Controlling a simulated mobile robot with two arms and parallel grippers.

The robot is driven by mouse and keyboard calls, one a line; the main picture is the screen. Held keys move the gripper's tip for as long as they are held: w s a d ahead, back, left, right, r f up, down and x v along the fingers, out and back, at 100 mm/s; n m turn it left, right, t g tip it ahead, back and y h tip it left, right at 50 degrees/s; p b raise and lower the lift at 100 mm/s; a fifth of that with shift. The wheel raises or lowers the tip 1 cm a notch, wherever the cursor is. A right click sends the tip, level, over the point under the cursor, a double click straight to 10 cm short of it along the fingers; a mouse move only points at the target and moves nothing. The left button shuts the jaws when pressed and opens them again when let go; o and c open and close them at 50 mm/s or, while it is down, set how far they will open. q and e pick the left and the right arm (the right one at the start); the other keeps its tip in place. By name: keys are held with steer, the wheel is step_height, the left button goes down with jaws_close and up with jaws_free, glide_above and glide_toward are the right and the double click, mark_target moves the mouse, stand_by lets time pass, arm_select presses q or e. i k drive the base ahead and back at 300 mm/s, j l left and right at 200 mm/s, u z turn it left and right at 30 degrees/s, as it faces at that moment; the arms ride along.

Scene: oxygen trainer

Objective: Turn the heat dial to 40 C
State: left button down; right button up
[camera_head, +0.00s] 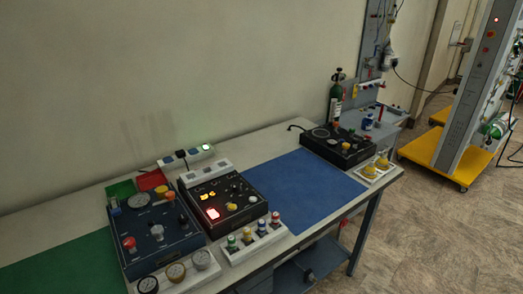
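Another black box (338,145) with a round dial face stands at the far right of the table. Which knob is the heat dial, and any dial markings, are too small to tell. Neither of my grippers is in view.
A long table (240,152) runs along the wall. A blue mat (305,188) is bare; a green mat (70,270) lies front left. White racks (255,243) hold coloured knobs before the boxes. A green cylinder (336,98) stands behind the far box.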

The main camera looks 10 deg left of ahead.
mark_target(236, 187)
steer(key=i+u, duration=0.1)
steer(key=u, duration=0.65)
steer(key=i+u, duration=0.15)
steer(key=u, duration=0.25)
steer(key=i+u, duration=0.1)
steer(key=u, duration=0.25)
